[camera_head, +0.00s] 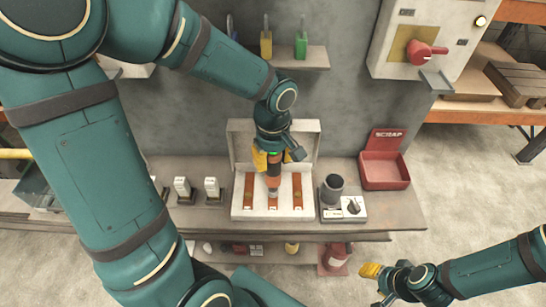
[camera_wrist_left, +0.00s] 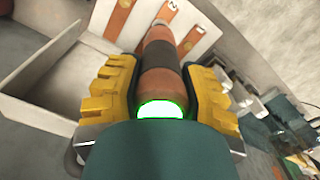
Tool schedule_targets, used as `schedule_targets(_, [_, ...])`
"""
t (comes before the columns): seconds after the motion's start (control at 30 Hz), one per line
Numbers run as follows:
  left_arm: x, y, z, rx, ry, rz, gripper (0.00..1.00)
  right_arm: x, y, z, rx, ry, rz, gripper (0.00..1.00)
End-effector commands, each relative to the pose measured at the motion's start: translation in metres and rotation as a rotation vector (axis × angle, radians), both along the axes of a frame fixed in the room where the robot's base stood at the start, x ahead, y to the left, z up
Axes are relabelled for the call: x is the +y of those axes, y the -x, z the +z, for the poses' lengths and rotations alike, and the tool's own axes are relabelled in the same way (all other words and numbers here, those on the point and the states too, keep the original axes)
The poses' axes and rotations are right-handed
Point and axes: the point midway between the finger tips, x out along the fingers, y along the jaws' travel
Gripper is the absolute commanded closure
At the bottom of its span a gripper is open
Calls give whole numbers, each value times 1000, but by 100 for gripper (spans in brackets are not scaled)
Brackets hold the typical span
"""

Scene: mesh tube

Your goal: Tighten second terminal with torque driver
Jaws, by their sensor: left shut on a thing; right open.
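My left gripper (camera_head: 273,161) is shut on the torque driver (camera_head: 273,175), an orange-brown tool with a dark band and a green-lit ring. In the head view the driver points down over the middle copper strip (camera_head: 273,203) of the white terminal box (camera_head: 237,208). Whether its tip touches the terminal is too small to tell. In the left wrist view the yellow finger pads clasp the driver (camera_wrist_left: 165,70) from both sides, and it points at the strip side of the box (camera_wrist_left: 40,92). My right gripper (camera_head: 385,282) is open and empty, away from the bench at lower right.
A dark cup (camera_head: 332,187) and a small box with a dial (camera_head: 352,208) stand right of the terminal box. A red scrap bin (camera_head: 385,171) is further right. Two white blocks (camera_head: 182,187) stand to the left. A wall switch cabinet (camera_head: 405,68) is at upper right.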

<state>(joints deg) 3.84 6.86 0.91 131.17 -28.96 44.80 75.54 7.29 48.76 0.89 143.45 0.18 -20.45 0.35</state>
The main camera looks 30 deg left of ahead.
Motion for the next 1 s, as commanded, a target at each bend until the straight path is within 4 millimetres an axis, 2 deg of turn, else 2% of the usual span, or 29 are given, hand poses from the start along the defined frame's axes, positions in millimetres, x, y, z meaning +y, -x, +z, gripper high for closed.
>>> schedule_targets(1.0, [0, 0, -9, -1, 0, 0, 100, 0, 0, -9, 0, 0, 0, 53])
